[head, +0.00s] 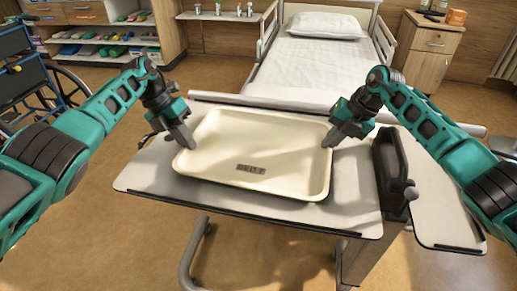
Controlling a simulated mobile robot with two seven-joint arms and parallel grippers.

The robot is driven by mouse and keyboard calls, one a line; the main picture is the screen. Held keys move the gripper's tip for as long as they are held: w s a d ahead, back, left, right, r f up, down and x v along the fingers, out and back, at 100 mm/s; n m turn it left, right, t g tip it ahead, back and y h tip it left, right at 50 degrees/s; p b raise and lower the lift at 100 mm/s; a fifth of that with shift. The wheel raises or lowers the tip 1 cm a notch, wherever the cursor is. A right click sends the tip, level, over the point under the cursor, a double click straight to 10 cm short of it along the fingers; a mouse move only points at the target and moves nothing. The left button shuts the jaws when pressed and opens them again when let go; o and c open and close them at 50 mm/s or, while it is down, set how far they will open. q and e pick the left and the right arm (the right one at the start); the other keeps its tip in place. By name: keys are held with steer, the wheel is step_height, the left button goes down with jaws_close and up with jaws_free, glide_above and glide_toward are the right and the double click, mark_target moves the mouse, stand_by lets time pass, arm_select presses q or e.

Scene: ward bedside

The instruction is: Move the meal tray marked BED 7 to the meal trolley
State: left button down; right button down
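The cream meal tray (262,122) is over the pale overbed table (145,180), with a dark label (250,169) near its front edge. The label's print is too small to read surely. The tray looks empty and roughly level. My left gripper (185,139) is at the tray's left rim, with its fingers close together on the rim. My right gripper (334,139) is at the right rim in the same way. Both look shut on the rim. Whether the tray's underside touches the table is hidden. No meal trolley is in view.
A dark upright part (392,175) stands at the table's right, beside a lower side leaf (450,230). The bed (315,65) is behind the table. A wheelchair (35,80) and shelves (100,45) are at the left, and a bedside cabinet (428,55) is at the right.

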arm_select(q)
steer(key=shift+r, duration=0.15)
arm_select(e)
steer(key=shift+r, duration=0.15)
